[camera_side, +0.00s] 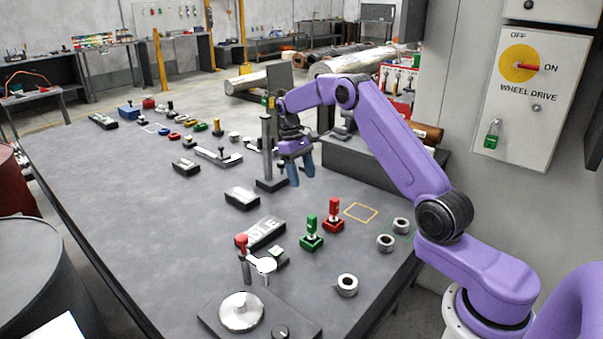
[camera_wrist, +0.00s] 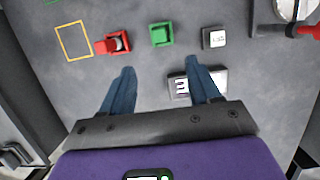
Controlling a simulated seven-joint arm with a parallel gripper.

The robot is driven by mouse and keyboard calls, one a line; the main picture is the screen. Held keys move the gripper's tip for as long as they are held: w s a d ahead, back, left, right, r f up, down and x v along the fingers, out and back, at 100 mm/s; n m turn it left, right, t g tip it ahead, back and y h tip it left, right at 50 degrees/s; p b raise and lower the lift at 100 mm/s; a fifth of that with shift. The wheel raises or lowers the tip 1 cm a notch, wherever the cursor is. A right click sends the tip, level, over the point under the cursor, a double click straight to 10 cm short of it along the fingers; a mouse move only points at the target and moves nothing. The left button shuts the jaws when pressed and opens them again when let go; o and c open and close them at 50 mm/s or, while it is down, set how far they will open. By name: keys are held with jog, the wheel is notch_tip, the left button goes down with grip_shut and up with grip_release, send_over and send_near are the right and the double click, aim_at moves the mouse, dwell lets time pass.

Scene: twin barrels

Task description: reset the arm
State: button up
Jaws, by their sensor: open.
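My gripper (camera_side: 300,172) is at the end of the purple arm, above the grey table (camera_side: 130,200). Its two blue fingers are apart, with nothing between them, and point down over the table. The wrist view shows the same open fingers (camera_wrist: 158,85) over bare grey surface. The right finger there covers part of a label block (camera_wrist: 212,82), which reads "IDLE" in the side view (camera_side: 262,234). A red-handled piece (camera_side: 333,215) and a green-handled piece (camera_side: 311,234) stand upright on the table, apart from my gripper.
A post on a dark base (camera_side: 268,150) stands close beside my gripper. A yellow outlined square (camera_side: 360,212) is empty. Several metal rings (camera_side: 347,285) lie near the right edge. A round silver disc (camera_side: 241,312) sits at the front. A wheel drive switch panel (camera_side: 522,90) is on the right.

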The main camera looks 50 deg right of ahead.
jog(key=shift+r, duration=0.1)
jog(key=s+a+r+n+t, duration=0.1)
jog(key=s+a+r+n, duration=0.25)
jog(key=s+a, duration=0.55)
jog(key=s+a+r+n+t, duration=0.1)
jog(key=s+a+r+n, duration=0.3)
jog(key=a, duration=0.8)
jog(key=s+n+t, duration=0.1)
jog(key=s+n, duration=0.4)
jog(key=s, duration=2.1)
jog(key=shift+s+d, duration=0.35)
